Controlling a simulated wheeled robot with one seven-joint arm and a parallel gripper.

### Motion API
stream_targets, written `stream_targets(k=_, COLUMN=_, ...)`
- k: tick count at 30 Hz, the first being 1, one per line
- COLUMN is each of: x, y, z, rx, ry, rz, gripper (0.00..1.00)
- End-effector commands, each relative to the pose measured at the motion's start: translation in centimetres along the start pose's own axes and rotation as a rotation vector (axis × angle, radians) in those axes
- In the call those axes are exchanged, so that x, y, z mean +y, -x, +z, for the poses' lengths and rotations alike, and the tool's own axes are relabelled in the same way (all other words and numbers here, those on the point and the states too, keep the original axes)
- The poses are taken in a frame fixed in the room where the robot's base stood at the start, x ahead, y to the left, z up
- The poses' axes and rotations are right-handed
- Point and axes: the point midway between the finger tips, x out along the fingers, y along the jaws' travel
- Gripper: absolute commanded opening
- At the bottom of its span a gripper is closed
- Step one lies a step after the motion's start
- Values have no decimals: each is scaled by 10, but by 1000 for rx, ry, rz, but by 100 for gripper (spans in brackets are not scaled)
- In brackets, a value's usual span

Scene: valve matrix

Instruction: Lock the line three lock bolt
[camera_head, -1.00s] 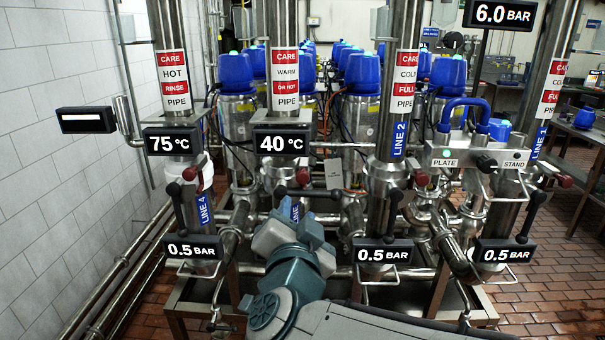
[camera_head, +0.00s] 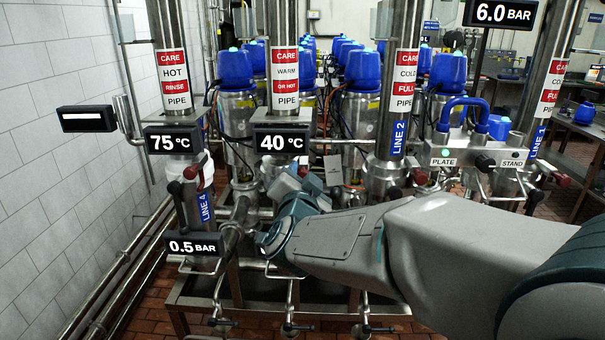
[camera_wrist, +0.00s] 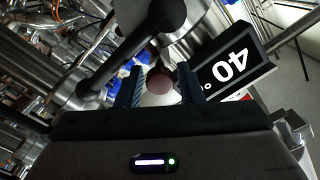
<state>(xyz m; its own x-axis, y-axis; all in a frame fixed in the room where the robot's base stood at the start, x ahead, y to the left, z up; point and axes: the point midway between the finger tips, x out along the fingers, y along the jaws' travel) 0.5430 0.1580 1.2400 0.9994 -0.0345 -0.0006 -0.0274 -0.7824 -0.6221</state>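The line three pipe (camera_head: 284,30) carries a "WARM OR HOT" label and a 40 °C display (camera_head: 282,142). In the wrist view, a round dark-red knob (camera_wrist: 160,80), apparently the lock bolt's, sits between the two fingers of my gripper (camera_wrist: 160,88). The fingers are apart, one on each side of it, and I cannot tell whether they touch it. A black valve handle (camera_wrist: 118,55) with a ball end passes close by the left finger. In the head view my arm hides the fingertips and most of line three's lower part.
The tilted 40 °C display (camera_wrist: 232,70) is close to the right finger in the wrist view. Line four's 0.5 BAR display (camera_head: 194,246) and the line two pipe (camera_head: 401,40) flank line three. A tiled wall (camera_head: 45,190) bounds the left.

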Motion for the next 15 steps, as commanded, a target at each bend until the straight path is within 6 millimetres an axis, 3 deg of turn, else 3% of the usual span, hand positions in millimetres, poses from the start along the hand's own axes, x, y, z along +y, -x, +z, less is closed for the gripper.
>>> stream_targets(k=11, x=0, y=-6, z=0, rx=0, ry=0, rz=-1, gripper=34)
stream_targets(k=15, x=0, y=-6, z=0, rx=0, ry=0, rz=-1, gripper=0)
